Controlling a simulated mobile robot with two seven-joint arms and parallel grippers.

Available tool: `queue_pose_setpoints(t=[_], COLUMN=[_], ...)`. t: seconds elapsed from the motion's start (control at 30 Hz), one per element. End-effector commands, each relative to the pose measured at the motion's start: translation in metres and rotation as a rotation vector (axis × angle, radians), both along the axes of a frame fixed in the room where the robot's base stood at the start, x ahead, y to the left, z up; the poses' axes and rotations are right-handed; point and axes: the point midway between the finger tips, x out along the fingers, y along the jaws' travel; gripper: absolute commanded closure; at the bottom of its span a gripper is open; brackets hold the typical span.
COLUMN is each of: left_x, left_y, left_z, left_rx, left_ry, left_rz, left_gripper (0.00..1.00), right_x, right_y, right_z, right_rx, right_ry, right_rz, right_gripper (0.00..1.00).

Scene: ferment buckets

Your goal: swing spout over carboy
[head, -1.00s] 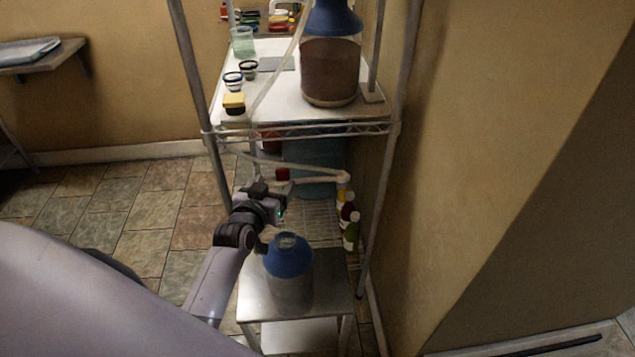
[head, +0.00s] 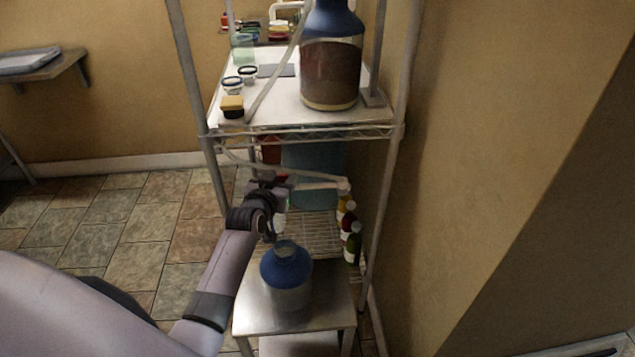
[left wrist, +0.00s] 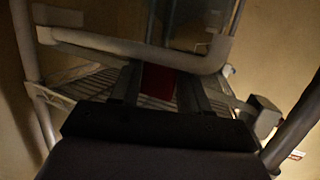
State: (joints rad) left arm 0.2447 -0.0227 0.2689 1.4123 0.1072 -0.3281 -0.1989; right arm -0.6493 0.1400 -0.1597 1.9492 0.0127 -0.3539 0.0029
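The carboy (head: 288,278), with a blue upper part and an open neck, stands upright on a low steel stand. My left gripper (head: 280,185) is at the spout's left end. In the left wrist view its fingers (left wrist: 158,88) stand apart, with a dark red piece (left wrist: 158,80) between them; whether they press on it is unclear. My right gripper is not in view.
A wire rack holds a large brown-filled vessel (head: 331,65) on its upper shelf (head: 285,112), with a hose hanging down. Several bottles (head: 350,230) stand on the lower shelf, right of the spout. A wall is close on the right; open floor lies left.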

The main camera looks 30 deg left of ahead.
Motion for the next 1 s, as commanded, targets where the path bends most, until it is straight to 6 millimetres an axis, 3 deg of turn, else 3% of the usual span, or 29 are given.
queue_pose_setpoints(t=[0.53,1.0], left_x=[-0.001,-0.018], left_y=[0.003,-0.008], left_z=[0.000,0.001], left_rx=[0.002,0.000], left_ry=[0.000,0.000], left_rz=[0.007,0.070], left_gripper=[0.72,0.72], right_x=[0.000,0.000], right_y=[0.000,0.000], right_z=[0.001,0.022], right_rx=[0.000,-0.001], right_ry=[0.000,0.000], right_rz=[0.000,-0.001], right_gripper=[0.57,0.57])
